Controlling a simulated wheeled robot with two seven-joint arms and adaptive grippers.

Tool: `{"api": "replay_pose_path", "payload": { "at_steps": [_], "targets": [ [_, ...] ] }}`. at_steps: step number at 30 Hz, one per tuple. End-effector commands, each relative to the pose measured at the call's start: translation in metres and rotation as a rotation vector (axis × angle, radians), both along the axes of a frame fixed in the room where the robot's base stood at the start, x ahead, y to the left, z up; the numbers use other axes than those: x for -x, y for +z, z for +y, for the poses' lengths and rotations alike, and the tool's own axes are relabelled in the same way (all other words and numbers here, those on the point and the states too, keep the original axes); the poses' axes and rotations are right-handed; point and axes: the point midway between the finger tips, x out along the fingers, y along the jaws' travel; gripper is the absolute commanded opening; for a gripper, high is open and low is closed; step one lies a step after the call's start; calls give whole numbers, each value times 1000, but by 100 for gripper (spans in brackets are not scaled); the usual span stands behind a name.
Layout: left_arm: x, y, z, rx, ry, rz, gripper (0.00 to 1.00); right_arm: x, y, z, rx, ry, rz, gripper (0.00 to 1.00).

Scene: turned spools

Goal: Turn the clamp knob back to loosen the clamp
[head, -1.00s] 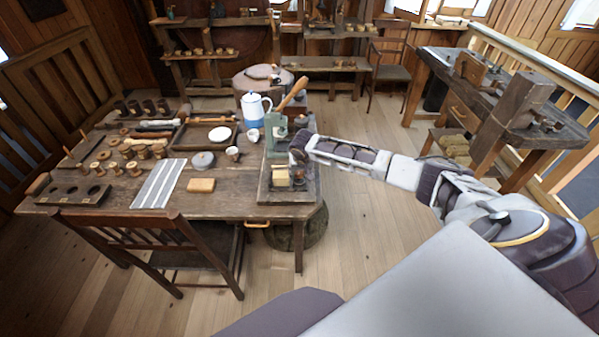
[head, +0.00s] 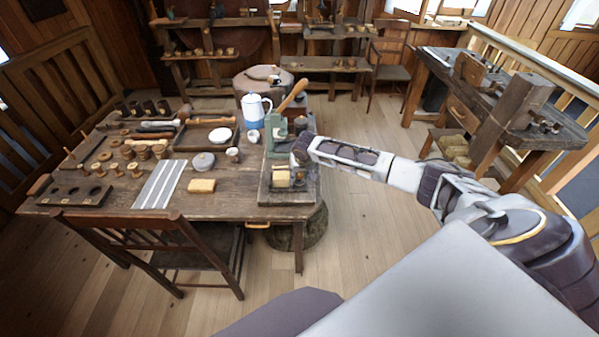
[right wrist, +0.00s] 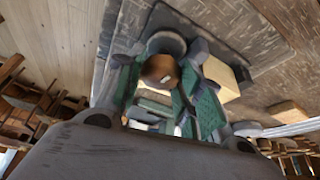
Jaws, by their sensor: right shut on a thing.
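The green clamp (head: 276,128) stands on a dark base at the right end of the table, with a wooden lever slanting up. My right gripper (head: 299,153) is at the near right side of the clamp. In the right wrist view, a round brown knob (right wrist: 160,71) sits between the two fingers of my gripper (right wrist: 166,76), which is shut on it. The finger contact is partly hidden. A pale wooden block (head: 281,179) lies on the base, just in front of the clamp; it also shows in the wrist view (right wrist: 222,78). My left gripper is not in view.
A blue and white pot (head: 254,108) and a small cup (head: 253,136) stand close left of the clamp. Several spools and a tan block (head: 201,186) lie further left on the table (head: 232,202). The floor right of the table is clear.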

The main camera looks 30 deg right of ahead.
Motion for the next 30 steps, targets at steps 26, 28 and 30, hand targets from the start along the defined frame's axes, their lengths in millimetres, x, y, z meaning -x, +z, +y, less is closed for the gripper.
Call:
{"api": "replay_pose_path", "payload": {
  "at_steps": [26, 28, 30],
  "targets": [
    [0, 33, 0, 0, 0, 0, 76, 0, 0, -3, -1, 451, 1, 13],
    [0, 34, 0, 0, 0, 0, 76, 0, 1, -3, -1, 489, 0, 13],
    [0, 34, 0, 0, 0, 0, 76, 0, 0, -3, -1, 526, 0, 13]
  ]
}}
